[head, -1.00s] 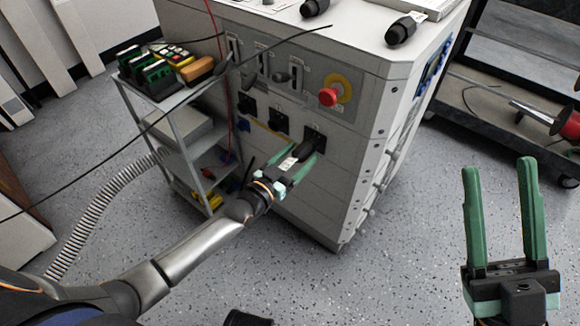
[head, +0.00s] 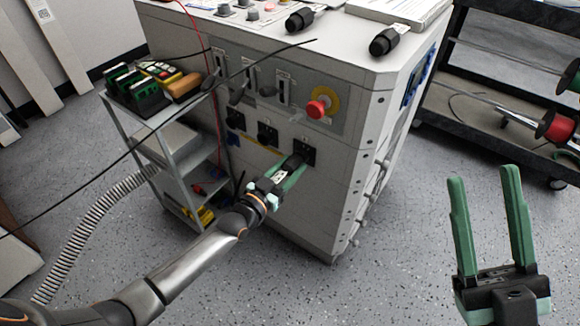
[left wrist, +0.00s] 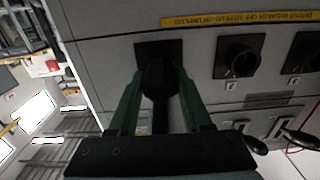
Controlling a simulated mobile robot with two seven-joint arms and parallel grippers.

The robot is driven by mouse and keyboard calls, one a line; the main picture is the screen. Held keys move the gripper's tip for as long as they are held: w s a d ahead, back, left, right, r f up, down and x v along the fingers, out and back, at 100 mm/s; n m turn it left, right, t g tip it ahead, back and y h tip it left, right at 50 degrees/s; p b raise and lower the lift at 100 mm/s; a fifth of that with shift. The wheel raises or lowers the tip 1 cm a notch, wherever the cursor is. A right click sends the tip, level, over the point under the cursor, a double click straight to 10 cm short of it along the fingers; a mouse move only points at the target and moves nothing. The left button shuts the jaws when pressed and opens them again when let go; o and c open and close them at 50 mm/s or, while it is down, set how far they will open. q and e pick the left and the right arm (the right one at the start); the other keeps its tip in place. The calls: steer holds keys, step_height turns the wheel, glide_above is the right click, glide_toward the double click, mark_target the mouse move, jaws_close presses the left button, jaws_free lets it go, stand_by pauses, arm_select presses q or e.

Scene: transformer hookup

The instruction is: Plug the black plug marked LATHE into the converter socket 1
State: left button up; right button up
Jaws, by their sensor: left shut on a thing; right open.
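My left gripper (head: 289,177) is shut on a black plug (head: 293,164), with one green finger on each side of it. The plug has a white label patch, too small to read. It points at the rightmost black socket (head: 305,151) on the grey converter cabinet's front. In the left wrist view the plug (left wrist: 160,78) overlaps the dark socket plate (left wrist: 145,50); I cannot tell whether it is seated or just in front. Two further sockets, a middle one (head: 268,134) and a left one (head: 235,118), look empty. My right gripper (head: 490,226) is open and empty, away from the cabinet.
A red emergency button (head: 317,108) on a yellow disc sits above the sockets. Two black plugs (head: 299,19) (head: 384,41) lie on the cabinet top. A cart (head: 178,128) stands left, a cable-reel rack (head: 500,85) right. A thin black cable crosses the view.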

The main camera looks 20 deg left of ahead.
mark_target(278, 178)
arm_select(q)
jaws_close()
steer(key=shift+r+m+p, duration=0.15)
steer(key=shift+m+p, duration=0.45)
steer(key=shift+m, duration=0.5)
steer(key=m+p, duration=0.1)
steer(key=m, duration=0.2)
steer(key=shift+m, duration=0.9)
steer(key=o, duration=1.2)
jaws_free()
steer(key=shift+f, duration=0.2)
steer(key=shift+p+v, duration=0.85)
steer(key=shift+v, duration=0.35)
steer(key=shift+p+v, duration=0.6)
steer(key=shift+v, duration=0.75)
